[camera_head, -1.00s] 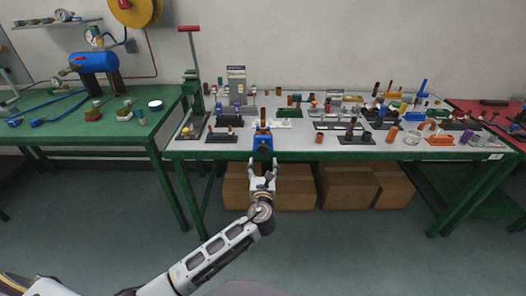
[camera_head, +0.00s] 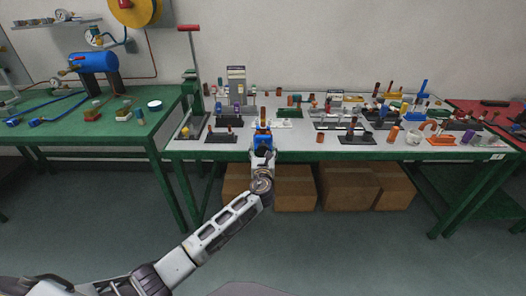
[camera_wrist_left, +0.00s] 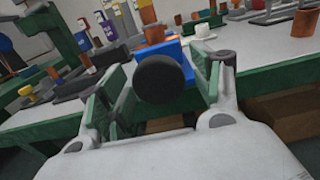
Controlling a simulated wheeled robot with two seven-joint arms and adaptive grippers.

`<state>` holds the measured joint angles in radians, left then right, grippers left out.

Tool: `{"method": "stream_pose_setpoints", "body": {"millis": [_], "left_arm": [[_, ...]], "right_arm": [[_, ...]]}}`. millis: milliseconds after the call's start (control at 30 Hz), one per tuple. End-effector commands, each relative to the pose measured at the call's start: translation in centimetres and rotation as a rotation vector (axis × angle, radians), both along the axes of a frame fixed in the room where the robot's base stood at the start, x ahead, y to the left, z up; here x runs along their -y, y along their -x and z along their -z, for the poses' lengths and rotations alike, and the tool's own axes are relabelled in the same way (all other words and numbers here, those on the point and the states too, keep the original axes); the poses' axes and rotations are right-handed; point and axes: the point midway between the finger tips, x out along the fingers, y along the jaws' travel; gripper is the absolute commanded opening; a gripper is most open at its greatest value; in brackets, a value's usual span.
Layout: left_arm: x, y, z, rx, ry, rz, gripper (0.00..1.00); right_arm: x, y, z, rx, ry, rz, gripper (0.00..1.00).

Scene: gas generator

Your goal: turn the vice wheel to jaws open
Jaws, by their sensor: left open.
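The blue vice (camera_head: 263,139) is at the front edge of the middle table, with a brown cylinder (camera_head: 263,117) standing in its top. In the left wrist view the vice (camera_wrist_left: 174,48) is partly hidden behind its round black wheel (camera_wrist_left: 160,78). My left gripper (camera_head: 262,155) is at the front of the vice. In the wrist view its open fingers (camera_wrist_left: 160,88) stand on either side of the wheel, with gaps visible, so it is not clamped. In the head view the wheel is hidden by the gripper. My right gripper is not in view.
The grey-topped table (camera_head: 300,152) carries many small fittings on dark plates behind and beside the vice. A green press with a red handle (camera_head: 189,60) stands at its left. Cardboard boxes (camera_head: 345,187) sit under the table. The floor in front is clear.

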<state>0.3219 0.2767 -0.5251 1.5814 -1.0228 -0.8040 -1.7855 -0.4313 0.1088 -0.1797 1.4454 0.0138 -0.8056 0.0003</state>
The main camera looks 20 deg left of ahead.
Motion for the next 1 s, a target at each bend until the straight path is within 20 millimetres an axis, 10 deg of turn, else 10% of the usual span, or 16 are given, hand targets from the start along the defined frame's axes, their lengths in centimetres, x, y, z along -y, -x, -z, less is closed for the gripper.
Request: {"method": "stream_pose_setpoints", "body": {"millis": [400,767,1000], "left_arm": [[-0.12,-0.34,-0.01,0.0,0.0,0.0,0.64],[-0.13,-0.33,0.0,0.0,0.0,0.0,0.19],[-0.11,-0.32,0.01,0.003,0.012,0.0,0.19]], "right_arm": [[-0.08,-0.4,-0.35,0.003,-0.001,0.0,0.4],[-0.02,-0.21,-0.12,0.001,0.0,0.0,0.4],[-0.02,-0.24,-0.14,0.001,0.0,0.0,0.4]]}}
